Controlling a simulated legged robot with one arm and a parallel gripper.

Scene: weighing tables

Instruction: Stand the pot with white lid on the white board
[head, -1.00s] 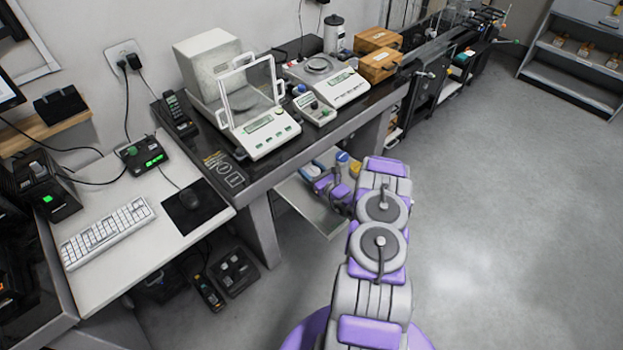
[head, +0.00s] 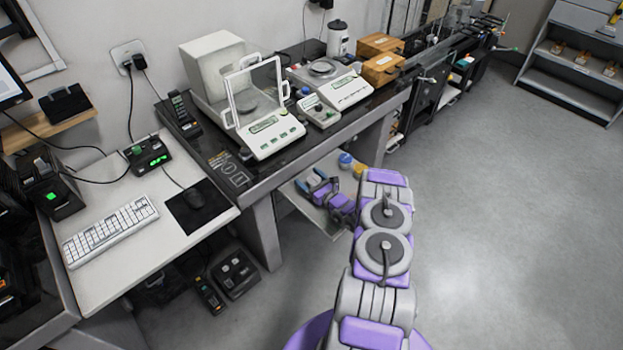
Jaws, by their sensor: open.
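My gripper (head: 311,184) is at the front of the weighing table, low down, over a pale board (head: 310,212). It is open, its fingers pointing to the left, with nothing clearly seen between them. A pot with a blue lid (head: 345,160) and a yellow-topped one (head: 359,170) stand just beyond the gripper, partly hidden by my arm. I cannot make out a pot with a white lid. I cannot tell whether the pale board is the task's white board.
The dark weighing table (head: 222,160) bears a balance with a glass shield (head: 272,133), a second scale (head: 346,91) and wooden boxes (head: 380,66). A white desk (head: 130,252) with a keyboard (head: 110,229) is at left. The floor at right is clear.

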